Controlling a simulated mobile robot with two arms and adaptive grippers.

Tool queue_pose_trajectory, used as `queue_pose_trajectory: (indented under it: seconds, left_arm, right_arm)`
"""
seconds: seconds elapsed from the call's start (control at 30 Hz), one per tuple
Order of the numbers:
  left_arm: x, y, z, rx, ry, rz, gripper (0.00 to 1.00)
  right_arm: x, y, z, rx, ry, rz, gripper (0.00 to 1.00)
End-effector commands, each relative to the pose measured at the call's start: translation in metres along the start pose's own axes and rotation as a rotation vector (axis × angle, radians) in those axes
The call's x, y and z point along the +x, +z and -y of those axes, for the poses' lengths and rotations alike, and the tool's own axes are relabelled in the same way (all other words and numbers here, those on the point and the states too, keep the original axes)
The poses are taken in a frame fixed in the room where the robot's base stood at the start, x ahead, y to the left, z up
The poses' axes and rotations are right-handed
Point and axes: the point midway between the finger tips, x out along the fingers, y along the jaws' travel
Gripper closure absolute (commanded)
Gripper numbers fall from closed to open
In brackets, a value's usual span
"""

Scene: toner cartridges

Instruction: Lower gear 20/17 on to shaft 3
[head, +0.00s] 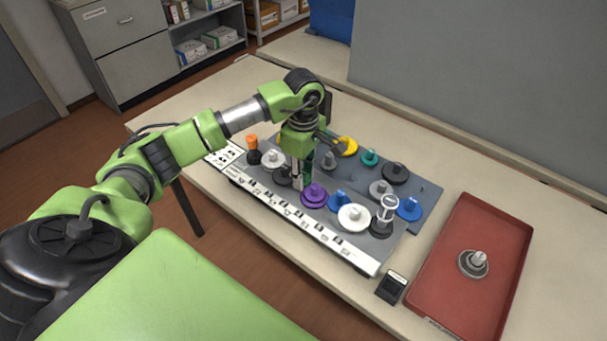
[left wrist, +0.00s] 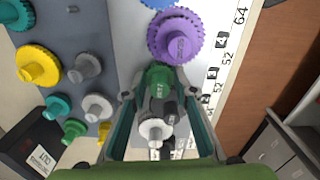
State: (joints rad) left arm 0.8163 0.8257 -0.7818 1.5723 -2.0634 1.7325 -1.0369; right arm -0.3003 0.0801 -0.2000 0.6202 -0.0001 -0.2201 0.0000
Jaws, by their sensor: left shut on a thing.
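My left gripper (head: 299,183) points down over the front row of the grey gear board (head: 425,192). It is shut on a small dark green gear (left wrist: 158,76), which sits between the fingertips in the left wrist view (left wrist: 158,92). Its marking is too small to read surely. The green gear is beside the purple gear (head: 315,194) on one side and a dark gear (head: 283,176) on the other. The shaft under it is hidden, so I cannot tell whether the gear is on it. My right gripper is not in view.
A white gear (head: 272,158) and an orange-topped black piece (head: 253,150) stand left of the gripper. A yellow gear (head: 347,146) and grey gear (head: 328,161) stand behind. A red tray (head: 450,225) holding one grey part is at the right.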

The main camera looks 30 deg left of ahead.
Motion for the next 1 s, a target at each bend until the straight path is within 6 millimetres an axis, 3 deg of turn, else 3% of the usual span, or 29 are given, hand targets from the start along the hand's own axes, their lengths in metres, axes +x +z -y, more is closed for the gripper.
queue_pose_trajectory:
  seconds: [0.03, 0.1, 0.53, 1.0]
  left_arm:
    - [0.0, 0.0, 0.0, 0.0, 0.0, 0.0, 0.71]
    - [0.0, 0.0, 0.0, 0.0, 0.0, 0.0, 0.54]
    - [-0.006, 0.0, -0.001, 0.0, 0.001, 0.0, 0.54]
    - [-0.096, 0.0, -0.001, 0.001, 0.003, -0.001, 0.54]
  right_arm:
    - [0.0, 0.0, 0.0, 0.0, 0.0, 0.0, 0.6]
    - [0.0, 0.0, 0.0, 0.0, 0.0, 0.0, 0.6]
    - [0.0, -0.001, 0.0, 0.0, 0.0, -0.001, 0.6]
    - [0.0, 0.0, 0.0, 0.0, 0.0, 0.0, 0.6]
